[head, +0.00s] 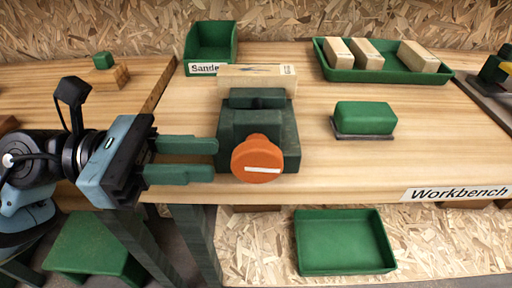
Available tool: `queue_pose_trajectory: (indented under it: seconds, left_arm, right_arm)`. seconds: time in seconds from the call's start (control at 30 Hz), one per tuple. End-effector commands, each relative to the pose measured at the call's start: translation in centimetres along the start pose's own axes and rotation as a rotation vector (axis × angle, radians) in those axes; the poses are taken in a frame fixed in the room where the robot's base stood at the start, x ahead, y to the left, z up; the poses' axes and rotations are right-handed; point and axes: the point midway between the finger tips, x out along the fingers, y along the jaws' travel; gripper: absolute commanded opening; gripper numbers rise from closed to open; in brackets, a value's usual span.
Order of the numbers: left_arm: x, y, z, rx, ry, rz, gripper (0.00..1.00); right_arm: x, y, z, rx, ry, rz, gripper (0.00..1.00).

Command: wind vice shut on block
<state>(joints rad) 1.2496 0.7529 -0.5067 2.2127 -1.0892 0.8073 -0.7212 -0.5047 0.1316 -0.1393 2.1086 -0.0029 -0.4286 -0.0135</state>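The dark green vice (287,151) stands on the wooden workbench (330,185) near its front edge. Its round orange handle (257,160), with a white bar mark, faces me. A pale wooden block (236,77) sits at the back of the vice, behind a dark jaw part (257,98); I cannot tell whether the jaws touch it. My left gripper (216,159) comes in from the left with its two green fingers apart and empty. Its fingertips are just left of the vice and the orange handle. My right gripper is not in view.
A green tray (332,73) with three wooden blocks is at the back right. A green bin labelled "Sande…" (194,43) stands behind the vice. A green block on a dark base (364,118) sits right of it. A green tray (345,267) lies below the bench front.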

Motion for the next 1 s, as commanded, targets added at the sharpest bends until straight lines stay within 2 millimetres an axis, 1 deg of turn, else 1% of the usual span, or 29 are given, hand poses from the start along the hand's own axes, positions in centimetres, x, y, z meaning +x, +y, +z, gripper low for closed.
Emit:
queue_pose_trajectory:
  seconds: [0.17, 0.4, 0.53, 0.7, 0.93, 0.97, 1.0]
  left_arm:
    - [1.9, 0.0, 0.2, 0.0, -0.003, -0.003, 0.28]
    - [5.5, -0.1, 0.3, 0.001, -0.004, -0.002, 0.28]
    - [6.8, 0.0, 0.2, -0.002, -0.004, -0.001, 0.28]
    - [7.6, 0.0, 0.1, -0.003, -0.003, 0.0, 0.28]
    - [7.6, 0.0, 0.1, -0.003, -0.003, 0.0, 0.28]
    - [7.6, 0.0, 0.1, -0.003, -0.003, 0.0, 0.26]
    - [7.6, 0.0, 0.1, -0.003, -0.003, 0.0, 0.2]
  right_arm:
    - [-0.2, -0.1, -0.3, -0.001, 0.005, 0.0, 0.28]
    - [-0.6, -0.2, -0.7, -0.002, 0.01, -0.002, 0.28]
    - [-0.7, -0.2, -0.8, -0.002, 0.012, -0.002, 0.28]
    - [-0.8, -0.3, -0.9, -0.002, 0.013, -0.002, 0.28]
    - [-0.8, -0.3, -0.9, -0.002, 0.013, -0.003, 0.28]
    - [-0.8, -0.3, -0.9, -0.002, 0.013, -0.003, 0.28]
    - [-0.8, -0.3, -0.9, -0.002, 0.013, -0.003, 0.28]
